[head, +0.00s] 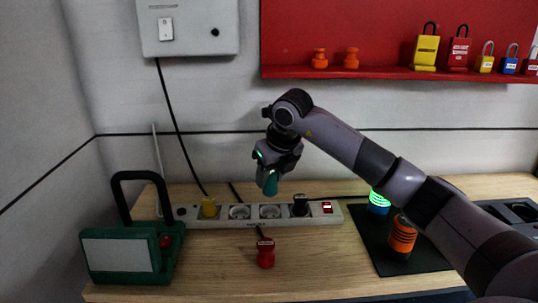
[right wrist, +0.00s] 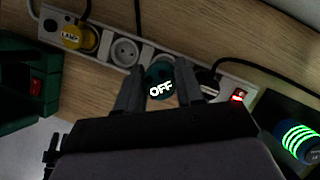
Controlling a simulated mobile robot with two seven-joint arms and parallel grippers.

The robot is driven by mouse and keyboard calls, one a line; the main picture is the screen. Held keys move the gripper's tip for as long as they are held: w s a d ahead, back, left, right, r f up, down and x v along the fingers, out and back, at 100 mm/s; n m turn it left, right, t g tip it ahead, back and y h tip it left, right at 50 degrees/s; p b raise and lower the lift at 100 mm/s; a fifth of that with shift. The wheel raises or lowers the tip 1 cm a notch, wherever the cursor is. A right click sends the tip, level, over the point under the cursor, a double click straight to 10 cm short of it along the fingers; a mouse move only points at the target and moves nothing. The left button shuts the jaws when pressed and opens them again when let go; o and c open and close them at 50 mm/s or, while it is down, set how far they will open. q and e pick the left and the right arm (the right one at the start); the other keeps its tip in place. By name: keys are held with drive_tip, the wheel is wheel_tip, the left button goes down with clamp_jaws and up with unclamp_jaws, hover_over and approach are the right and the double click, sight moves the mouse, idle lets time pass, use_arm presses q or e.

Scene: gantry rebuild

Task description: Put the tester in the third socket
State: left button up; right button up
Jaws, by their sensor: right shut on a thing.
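In the right wrist view, the tester and fingers mostly hide that socket. The second socket (right wrist: 124,51) is empty. A yellow lamp plug (head: 209,208) fills the first, a black plug (head: 300,206) the fourth. My left gripper is out of view.
The strip's red switch (head: 327,207) is at its right end. A green work lamp (head: 127,250) stands left, a red object (head: 265,253) in front. Green-lit (head: 379,202) and orange (head: 402,236) cylinders stand on a dark mat (head: 425,262). Cables run behind the strip.

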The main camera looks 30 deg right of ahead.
sight(272, 194)
drive_tip(key=shift+f+b, duration=2.05)
drive_tip(key=shift+f, duration=0.95)
drive_tip(key=shift+f+b, duration=0.45)
drive_tip(key=shift+f, duration=0.15)
drive_tip(key=o, duration=0.9)
drive_tip(key=shift+s+r, duration=0.1)
drive_tip(key=shift+r, duration=0.05)
